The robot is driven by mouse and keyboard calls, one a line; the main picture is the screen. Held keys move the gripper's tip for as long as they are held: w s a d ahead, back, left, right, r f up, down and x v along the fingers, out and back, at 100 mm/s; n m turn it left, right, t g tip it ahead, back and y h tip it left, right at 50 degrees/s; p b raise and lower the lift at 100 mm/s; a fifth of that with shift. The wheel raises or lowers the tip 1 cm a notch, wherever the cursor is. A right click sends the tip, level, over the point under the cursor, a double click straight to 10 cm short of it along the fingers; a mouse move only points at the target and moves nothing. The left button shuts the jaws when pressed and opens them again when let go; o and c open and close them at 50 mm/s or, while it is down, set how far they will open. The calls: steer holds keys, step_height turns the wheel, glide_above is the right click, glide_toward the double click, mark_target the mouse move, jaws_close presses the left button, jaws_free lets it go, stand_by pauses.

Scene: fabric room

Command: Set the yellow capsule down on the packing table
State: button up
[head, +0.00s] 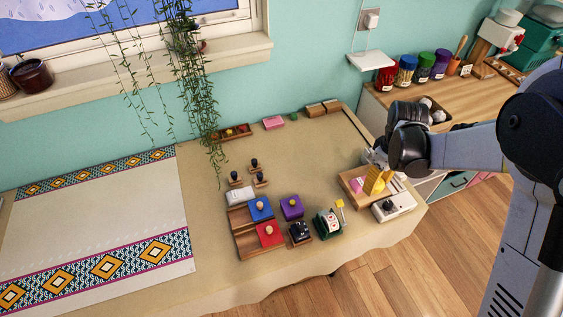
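A yellow thing (376,180) with a ridged or slatted look is at a wooden tray near the right end of the beige cloth-covered table (310,165). It may be the yellow capsule, but its shape is too small to be sure. My gripper (374,158) is just above and behind it, at the table's right edge. The fingers are small and partly hidden by the dark wrist. I cannot tell whether they are open, touch the yellow thing or hold anything. No other clear capsule shows.
The wooden tray (349,177) also holds a pink piece. A white device (395,207) stands in front of it. Blue, purple and red blocks, stamps and a green device (327,224) stand mid-front. A patterned cloth (95,235) covers the left. A wooden counter (475,98) with jars is at right.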

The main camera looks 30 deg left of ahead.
steer(key=a+f+n, duration=0.2)
steer(key=a, duration=0.1)
steer(key=shift+a, duration=0.1)
steer(key=b, duration=0.4)
glide_above(324, 193)
step_height(324, 193, down, 7)
steer(key=shift+f, duration=0.1)
steer(key=shift+f+b, duration=0.95)
steer(key=shift+f, duration=0.95)
steer(key=shift+f, duration=0.2)
steer(key=o, duration=0.9)
steer(key=shift+o, duration=0.5)
steer(key=shift+r, duration=0.15)
step_height(324, 193, up, 12)
steer(key=p, duration=0.4)
steer(key=shift+p, duration=0.35)
